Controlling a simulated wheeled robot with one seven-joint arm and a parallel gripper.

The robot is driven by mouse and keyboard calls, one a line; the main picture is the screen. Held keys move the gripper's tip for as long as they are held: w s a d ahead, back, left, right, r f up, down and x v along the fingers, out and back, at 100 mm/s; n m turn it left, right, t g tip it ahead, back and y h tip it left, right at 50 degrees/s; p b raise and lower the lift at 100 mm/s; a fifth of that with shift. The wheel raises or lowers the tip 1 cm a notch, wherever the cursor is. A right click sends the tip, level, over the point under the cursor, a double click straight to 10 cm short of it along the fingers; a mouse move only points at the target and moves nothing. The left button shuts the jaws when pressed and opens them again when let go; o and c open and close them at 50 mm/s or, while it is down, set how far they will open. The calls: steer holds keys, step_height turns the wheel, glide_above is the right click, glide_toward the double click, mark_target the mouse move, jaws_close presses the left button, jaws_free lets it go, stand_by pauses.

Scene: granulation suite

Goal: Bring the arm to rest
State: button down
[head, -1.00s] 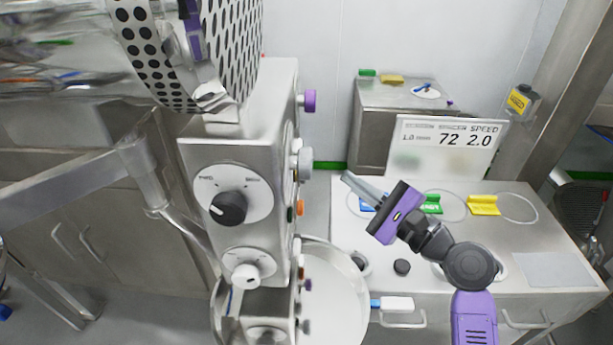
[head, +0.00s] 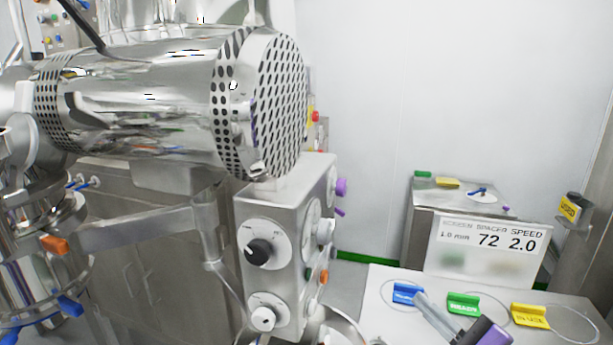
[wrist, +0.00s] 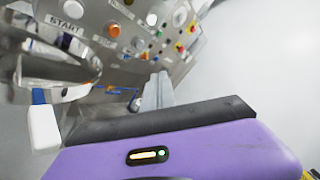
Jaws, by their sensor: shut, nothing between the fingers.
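My gripper (head: 440,318) shows at the bottom right of the head view, its grey fingers together and empty, with its purple body cut off by the frame's lower edge. It is over the white-topped bench, in front of the blue holder (head: 405,294) and the green holder (head: 464,304). In the wrist view the fingers (wrist: 158,92) are closed side by side and point away toward a blurred panel of buttons. The rest of my arm is out of the head view.
A steel machine with a perforated drum (head: 280,105) and a control box (head: 265,290) stands left of the gripper. A display board (head: 487,250) stands behind the bench (head: 378,292). A yellow holder (head: 530,315) lies right. In the wrist view, a white-and-blue handle (wrist: 42,125) is at left.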

steer(key=s+d+r+n+t+h, duration=0.1)
steer(key=d+n+t+h, duration=0.1)
steer(key=d+n+h, duration=0.3)
steer(key=s+d+f+n+h, duration=0.25)
steer(key=s+f+h, duration=0.3)
steer(key=s, duration=0.45)
steer(key=s+a+f+n+g, duration=0.1)
steer(key=s+a+f+n, duration=0.1)
steer(key=s, duration=0.8)
steer(key=s+a+f+n+g+y, duration=0.1)
steer(key=s+a+f+n, duration=0.1)
steer(key=s+a+n, duration=0.2)
steer(key=s+a+f+n+g+y, duration=0.1)
steer(key=s+n, duration=0.6)
steer(key=s, duration=1.1)
steer(key=shift+a+f+g, duration=0.5)
steer(key=shift+a+f, duration=0.25)
steer(key=shift+a, duration=0.15)
steer(key=c, duration=2.2)
jaws_free()
steer(key=shift+n, duration=0.25)
